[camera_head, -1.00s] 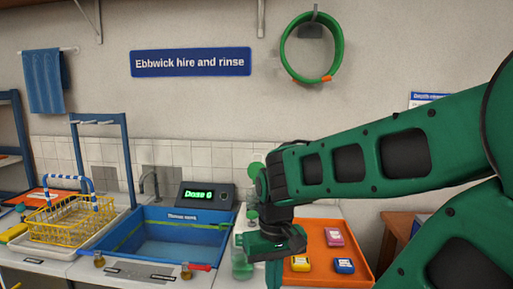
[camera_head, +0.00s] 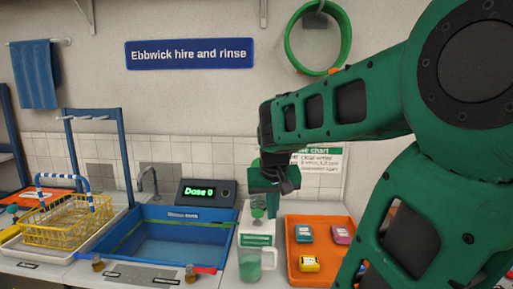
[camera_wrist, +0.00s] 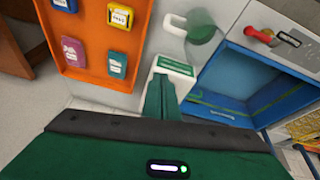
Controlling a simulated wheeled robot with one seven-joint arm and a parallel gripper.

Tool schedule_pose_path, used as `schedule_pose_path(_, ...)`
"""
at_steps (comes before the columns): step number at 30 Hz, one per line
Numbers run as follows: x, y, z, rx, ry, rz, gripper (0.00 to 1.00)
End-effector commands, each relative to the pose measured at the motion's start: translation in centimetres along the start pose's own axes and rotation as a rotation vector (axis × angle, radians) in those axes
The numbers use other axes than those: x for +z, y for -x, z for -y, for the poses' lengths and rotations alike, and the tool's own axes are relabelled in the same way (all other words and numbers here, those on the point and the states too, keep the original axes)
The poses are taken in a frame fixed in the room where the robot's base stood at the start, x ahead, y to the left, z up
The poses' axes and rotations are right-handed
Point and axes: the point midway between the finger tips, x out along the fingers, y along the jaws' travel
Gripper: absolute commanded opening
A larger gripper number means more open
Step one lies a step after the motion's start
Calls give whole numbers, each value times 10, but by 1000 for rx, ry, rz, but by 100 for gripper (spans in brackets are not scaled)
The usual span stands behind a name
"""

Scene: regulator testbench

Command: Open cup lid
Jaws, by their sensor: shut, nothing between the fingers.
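A clear jug (camera_head: 249,266) with green contents stands on the counter in front of a white dispenser box (camera_head: 257,236). The jug also shows from above in the wrist view (camera_wrist: 205,30), with a pale handle. My gripper (camera_head: 273,211) points down above the box, shut and empty. In the wrist view its fingers (camera_wrist: 162,92) are together just beside the box's white, green-labelled part (camera_wrist: 176,67).
An orange tray (camera_head: 322,222) with several small coloured packs lies to the right. A blue sink (camera_head: 172,247) is to the left, with a "Dose 0" display (camera_head: 205,192) behind it. A yellow wire basket (camera_head: 62,219) stands farther left.

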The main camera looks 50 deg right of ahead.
Motion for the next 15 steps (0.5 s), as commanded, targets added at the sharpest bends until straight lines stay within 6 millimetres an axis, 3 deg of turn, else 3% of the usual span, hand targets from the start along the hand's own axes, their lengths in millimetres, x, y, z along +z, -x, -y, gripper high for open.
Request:
schedule_pose_path(1,-46,8,0,18,-30,-85,0)
schedule_pose_path(6,-177,42,2,49,-115,-359,0)
schedule_pose_path(10,-248,67,2,56,-163,-515,0)
schedule_pose_path(12,-272,77,1,57,-180,-570,0)
schedule_pose_path(15,-291,85,1,56,-195,-616,0)
